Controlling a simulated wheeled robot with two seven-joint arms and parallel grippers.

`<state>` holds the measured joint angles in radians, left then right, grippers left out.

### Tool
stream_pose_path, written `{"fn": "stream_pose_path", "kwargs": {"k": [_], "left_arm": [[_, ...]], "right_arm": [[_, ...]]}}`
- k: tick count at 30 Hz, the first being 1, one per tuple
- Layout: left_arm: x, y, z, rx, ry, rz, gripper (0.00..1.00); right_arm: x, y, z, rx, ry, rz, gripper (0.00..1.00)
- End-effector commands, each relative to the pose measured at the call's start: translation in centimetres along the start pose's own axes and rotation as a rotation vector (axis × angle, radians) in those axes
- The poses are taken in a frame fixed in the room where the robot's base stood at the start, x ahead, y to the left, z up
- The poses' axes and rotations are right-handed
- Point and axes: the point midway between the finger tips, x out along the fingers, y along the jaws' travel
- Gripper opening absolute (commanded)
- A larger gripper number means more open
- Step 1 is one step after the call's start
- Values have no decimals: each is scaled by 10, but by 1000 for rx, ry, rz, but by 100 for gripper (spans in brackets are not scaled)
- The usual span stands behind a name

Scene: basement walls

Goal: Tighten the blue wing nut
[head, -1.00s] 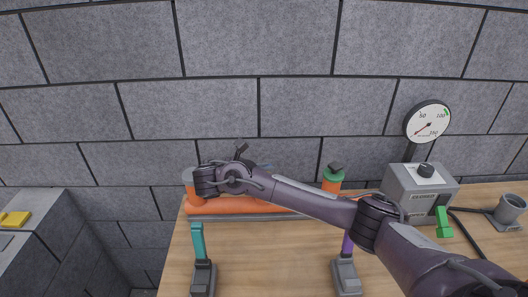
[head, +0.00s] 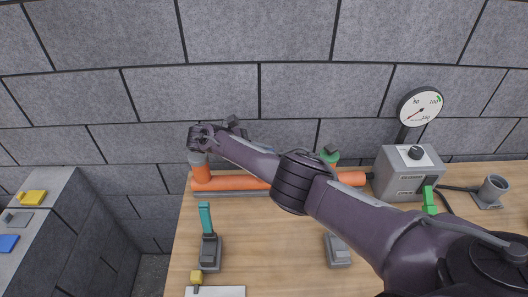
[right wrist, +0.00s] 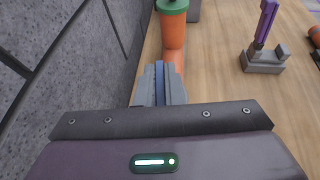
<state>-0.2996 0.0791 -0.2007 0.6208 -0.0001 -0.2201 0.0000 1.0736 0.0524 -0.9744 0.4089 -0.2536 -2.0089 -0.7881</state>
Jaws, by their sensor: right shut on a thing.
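In the right wrist view, my right gripper (right wrist: 160,78) is shut on a narrow blue piece, the blue wing nut (right wrist: 159,72). Only a thin strip of the nut shows between the two grey fingers. The fingers point along the orange pipe (right wrist: 172,32), towards its green-capped end. In the head view, my right arm reaches across to the left end of the pipe (head: 238,183). There my forearm and wrist hide most of the hand, the fingers and the nut. The nut's seating and thread cannot be seen. My left gripper is not in view.
A green cap with a black top (head: 330,155) stands on the pipe's right riser. A grey box (head: 408,175) and a gauge (head: 420,106) are further right. A teal lever (head: 205,219) stands in front of the pipe. The stone wall (head: 300,100) is close behind.

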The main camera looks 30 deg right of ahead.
Motion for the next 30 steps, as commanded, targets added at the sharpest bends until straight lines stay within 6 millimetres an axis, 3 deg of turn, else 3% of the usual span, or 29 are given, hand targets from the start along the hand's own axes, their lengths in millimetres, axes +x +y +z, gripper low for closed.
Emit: {"fn": "stream_pose_path", "kwargs": {"k": [6,22,23,27,30], "left_arm": [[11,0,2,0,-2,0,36],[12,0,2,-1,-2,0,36],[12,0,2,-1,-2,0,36],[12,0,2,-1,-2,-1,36],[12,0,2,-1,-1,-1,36]], "right_arm": [[0,0,0,26,0,-53,0],[0,0,1,30,0,-69,0],[0,0,1,30,0,-69,12],[0,-1,1,29,-1,-69,30],[0,-1,1,29,-1,-69,30]]}}
